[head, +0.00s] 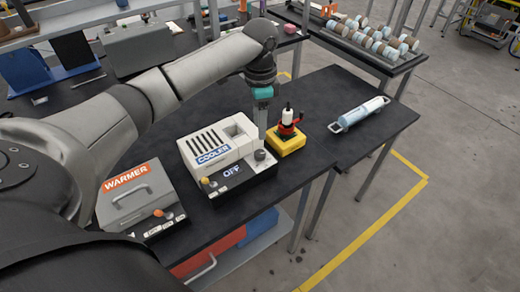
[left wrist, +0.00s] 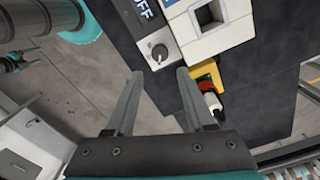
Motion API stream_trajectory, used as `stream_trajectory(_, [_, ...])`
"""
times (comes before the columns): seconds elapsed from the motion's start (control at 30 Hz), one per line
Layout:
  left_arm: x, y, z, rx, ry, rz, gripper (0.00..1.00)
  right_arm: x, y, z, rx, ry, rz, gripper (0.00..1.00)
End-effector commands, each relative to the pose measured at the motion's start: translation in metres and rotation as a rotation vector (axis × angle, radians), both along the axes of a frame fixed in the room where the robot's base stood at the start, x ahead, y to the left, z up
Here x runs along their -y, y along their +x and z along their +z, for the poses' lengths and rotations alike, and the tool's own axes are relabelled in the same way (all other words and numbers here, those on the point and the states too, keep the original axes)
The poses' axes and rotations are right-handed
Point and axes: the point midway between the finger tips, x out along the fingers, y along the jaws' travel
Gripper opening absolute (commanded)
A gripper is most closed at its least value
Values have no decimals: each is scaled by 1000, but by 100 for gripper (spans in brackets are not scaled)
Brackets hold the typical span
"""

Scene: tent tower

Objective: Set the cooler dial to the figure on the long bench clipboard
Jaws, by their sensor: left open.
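The cooler (head: 205,143) is a white box with a blue COOLER label on the dark bench. Its display (head: 231,171) reads OFF. The dial (head: 260,155) is a round grey knob at its front right; in the left wrist view the dial (left wrist: 159,53) sits on a light plate with a pointer line. My left gripper (head: 261,138) points down at the dial. Its two fingers (left wrist: 160,73) are open, with the dial just beyond and between the tips; touch cannot be told. I cannot make out a clipboard with a figure. My right gripper is not in view.
A warmer (head: 135,195) with an orange label stands left of the cooler. A yellow block (head: 287,143) with a red and white item stands close to the right. A pale blue cylinder in a holder (head: 358,114) lies further right. The bench around it is clear.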

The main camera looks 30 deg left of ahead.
Motion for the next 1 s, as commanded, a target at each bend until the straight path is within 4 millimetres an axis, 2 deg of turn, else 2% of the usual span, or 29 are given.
stream_trajectory(0.03, [0,-1,-13,-4,-1,0,54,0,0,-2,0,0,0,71])
stream_trajectory(0.2, [0,-1,-50,-3,0,0,54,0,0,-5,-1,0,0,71])
stream_trajectory(0.43, [1,0,-88,0,0,0,54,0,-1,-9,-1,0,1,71])
stream_trajectory(0.6, [0,0,-100,1,1,-1,54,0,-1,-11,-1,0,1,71])
stream_trajectory(0.9, [0,0,-102,1,0,-1,54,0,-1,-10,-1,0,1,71])
stream_trajectory(1.0, [0,0,-102,1,0,-1,44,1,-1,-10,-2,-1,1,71])
